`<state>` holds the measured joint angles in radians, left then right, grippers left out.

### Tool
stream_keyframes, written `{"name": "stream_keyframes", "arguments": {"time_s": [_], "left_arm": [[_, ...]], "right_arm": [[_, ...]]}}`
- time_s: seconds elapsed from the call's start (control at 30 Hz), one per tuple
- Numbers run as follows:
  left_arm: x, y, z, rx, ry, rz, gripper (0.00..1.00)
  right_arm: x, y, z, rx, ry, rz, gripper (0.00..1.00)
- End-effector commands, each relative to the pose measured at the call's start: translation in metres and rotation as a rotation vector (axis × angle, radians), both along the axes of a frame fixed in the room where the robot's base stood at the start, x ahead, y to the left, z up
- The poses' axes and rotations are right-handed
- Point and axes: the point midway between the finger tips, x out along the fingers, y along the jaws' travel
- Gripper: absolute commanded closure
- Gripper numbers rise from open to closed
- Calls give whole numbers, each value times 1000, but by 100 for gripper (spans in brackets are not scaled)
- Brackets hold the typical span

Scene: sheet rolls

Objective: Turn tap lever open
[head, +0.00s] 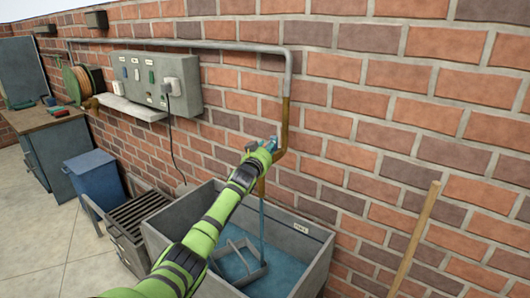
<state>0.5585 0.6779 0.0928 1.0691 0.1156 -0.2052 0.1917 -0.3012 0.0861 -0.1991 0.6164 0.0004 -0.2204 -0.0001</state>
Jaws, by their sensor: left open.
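The tap (281,155) is a brass fitting at the lower end of a pipe on the brick wall, above a grey sink (311,262). A small blue piece at the tap looks like its lever, but my gripper largely covers it and its angle is hard to tell. My left arm reaches up from the bottom, and my left gripper (264,146) is open at the tap, by the lever. I cannot tell whether the fingers touch it. A thin blue streak (262,220) runs down below the tap into the sink and looks like water. My right gripper is out of view.
The sink has a blue bottom and a grey frame (238,262) inside. A grey switch box (155,80) with a plug is on the wall. A wooden pole (415,238) leans at the right. A blue bin (90,178) and a workbench (40,119) stand at the left.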

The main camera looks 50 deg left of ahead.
Motion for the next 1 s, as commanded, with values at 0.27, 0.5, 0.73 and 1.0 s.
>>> {"name": "stream_keyframes", "arguments": {"time_s": [0.27,0.5,0.73,1.0], "left_arm": [[-21,-12,-2,2,1,-3,59],[-57,-28,-1,1,2,-2,59],[-89,-44,-2,-1,3,-1,59],[-106,-52,-1,-1,3,1,59]], "right_arm": [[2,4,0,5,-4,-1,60],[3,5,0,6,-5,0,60],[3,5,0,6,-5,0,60],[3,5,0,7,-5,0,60]]}}
